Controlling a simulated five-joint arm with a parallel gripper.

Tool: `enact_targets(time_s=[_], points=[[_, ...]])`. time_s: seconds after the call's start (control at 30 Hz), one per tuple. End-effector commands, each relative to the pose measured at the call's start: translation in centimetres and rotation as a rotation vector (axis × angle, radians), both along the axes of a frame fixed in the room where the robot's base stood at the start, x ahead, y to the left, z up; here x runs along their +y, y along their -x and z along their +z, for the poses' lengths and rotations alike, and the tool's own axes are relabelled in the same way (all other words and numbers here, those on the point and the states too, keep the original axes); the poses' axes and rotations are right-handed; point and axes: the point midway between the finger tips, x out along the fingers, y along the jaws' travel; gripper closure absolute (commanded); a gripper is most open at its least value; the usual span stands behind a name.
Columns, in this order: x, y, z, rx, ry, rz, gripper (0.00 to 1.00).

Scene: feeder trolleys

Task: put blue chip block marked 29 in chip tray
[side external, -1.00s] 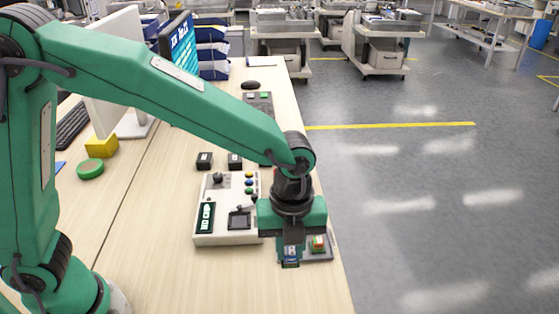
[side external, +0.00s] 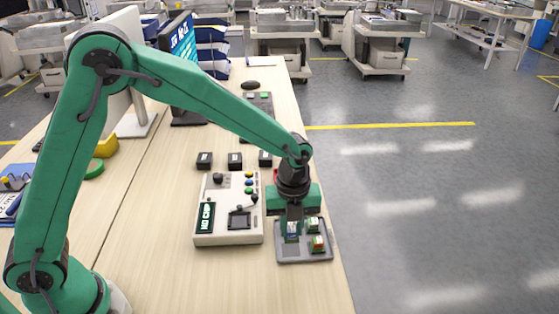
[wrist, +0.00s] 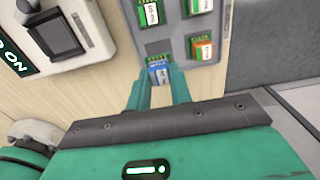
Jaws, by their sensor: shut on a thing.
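My gripper (side external: 293,218) is shut on a blue chip block (side external: 292,232) with a pale label. In the wrist view, the blue chip block (wrist: 158,72) sits between the two green fingertips (wrist: 160,84); its mark is too small to read. The grey chip tray (side external: 305,257) lies at the table's right edge, and the block is over its left part. I cannot tell whether the block touches the tray.
A beige console (side external: 228,232) with a joystick, coloured buttons and a small screen stands just left of the tray. Several black blocks (side external: 235,160) stand behind it. The front of the table (side external: 220,285) is clear. Floor lies beyond the right edge.

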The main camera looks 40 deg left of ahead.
Motion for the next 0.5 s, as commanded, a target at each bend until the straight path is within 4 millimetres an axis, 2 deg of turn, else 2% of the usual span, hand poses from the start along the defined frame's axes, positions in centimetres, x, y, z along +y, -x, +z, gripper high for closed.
enact_targets(time_s=[0.23,0.5], points=[[0.0,0.0,-0.5,0.001,-0.001,0.000,1.00],[0.0,0.0,-3.3,0.002,-0.001,0.000,1.00]])
